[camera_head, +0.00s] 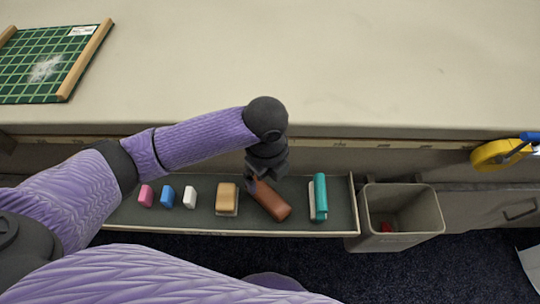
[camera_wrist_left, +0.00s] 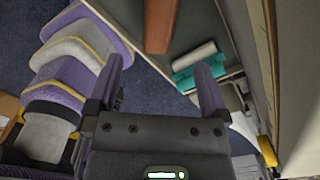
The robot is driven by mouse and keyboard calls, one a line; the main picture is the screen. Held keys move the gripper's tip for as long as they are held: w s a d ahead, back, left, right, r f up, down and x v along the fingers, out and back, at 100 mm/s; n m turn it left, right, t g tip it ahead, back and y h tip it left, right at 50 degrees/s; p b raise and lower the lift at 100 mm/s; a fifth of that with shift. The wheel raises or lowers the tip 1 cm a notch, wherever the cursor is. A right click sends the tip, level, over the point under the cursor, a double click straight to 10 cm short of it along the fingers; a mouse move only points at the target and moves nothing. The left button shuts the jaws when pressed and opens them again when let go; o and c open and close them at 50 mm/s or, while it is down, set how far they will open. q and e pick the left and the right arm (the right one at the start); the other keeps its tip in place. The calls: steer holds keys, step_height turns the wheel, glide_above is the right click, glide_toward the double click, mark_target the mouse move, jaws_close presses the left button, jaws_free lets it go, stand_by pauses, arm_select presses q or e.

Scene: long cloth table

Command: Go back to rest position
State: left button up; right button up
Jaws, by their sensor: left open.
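My left gripper (camera_head: 257,180) reaches down over the open drawer (camera_head: 150,221) in the head view, at the upper-left end of a brown block (camera_head: 272,202). In the left wrist view my left gripper (camera_wrist_left: 162,78) has its two fingers spread, with nothing between them. The brown block (camera_wrist_left: 160,24) lies beyond the fingertips there, seen apart from them. The teal-and-white piece (camera_wrist_left: 194,67) also shows there, partly behind one finger. My right gripper is not in view.
The drawer also holds pink (camera_head: 146,196), blue (camera_head: 168,195), white (camera_head: 190,197) and tan (camera_head: 227,198) blocks. A grey bin (camera_head: 437,218) with something red inside stands at its right. A chalk-smeared green board (camera_head: 25,45) lies on the mostly clear table (camera_head: 300,60). Yellow tape (camera_head: 490,155) is at the right.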

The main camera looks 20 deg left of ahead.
arm_select(q)
steer(key=s+d+f+n+t+h, duration=0.1)
steer(key=s+d+n+t+h, duration=0.15)
steer(key=s+d+n, duration=0.55)
steer(key=s+a+n+y, duration=0.2)
steer(key=s+a+n, duration=0.4)
steer(key=a+n, duration=0.7)
step_height(320, 180, down, 10)
steer(key=s+a+p, duration=0.1)
steer(key=s+p, duration=0.2)
steer(key=p, duration=0.5)
steer(key=s+a+f+g+p, duration=0.1)
steer(key=s+a+f+p, duration=0.1)
steer(key=s+p, duration=0.5)
steer(key=s+f, duration=0.1)
steer(key=s, duration=0.3)
steer(key=shift+a+f+g+y, duration=0.2)
steer(key=shift+a+g+y, duration=0.05)
steer(key=shift+g+y, duration=0.1)
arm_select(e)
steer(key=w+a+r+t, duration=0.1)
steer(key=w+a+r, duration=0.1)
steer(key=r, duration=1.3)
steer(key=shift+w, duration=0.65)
arm_select(q)
steer(key=shift+s, duration=0.1)
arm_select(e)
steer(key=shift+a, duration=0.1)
